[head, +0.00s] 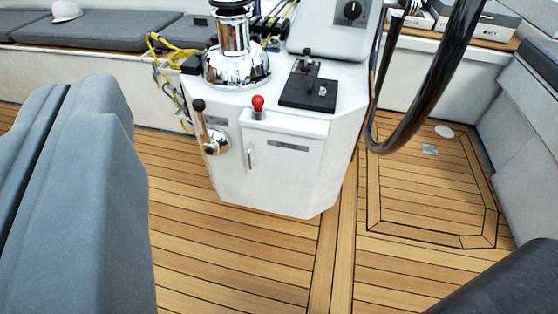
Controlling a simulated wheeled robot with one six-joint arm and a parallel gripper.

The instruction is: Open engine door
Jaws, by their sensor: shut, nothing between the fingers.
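A white console pedestal (228,178) stands in the middle of the view. On its front is a small white door (289,172) with a dark label strip and a slim vertical handle (251,158) near its left edge. This door looks closed. A framed panel (425,195) is set in the teak floor at right, flush with the deck, with a small metal plate (430,149) and a white disc near its far end. No readable marking shows which one is the engine door. My gripper is not in view.
A red-knobbed lever (258,106), a black-knobbed lever (210,132) and a chrome winch (234,52) are on the pedestal. A dark wheel rim (430,85) curves beside it. Grey upholstered shapes (85,210) fill the left foreground. The teak floor (230,255) before the pedestal is clear.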

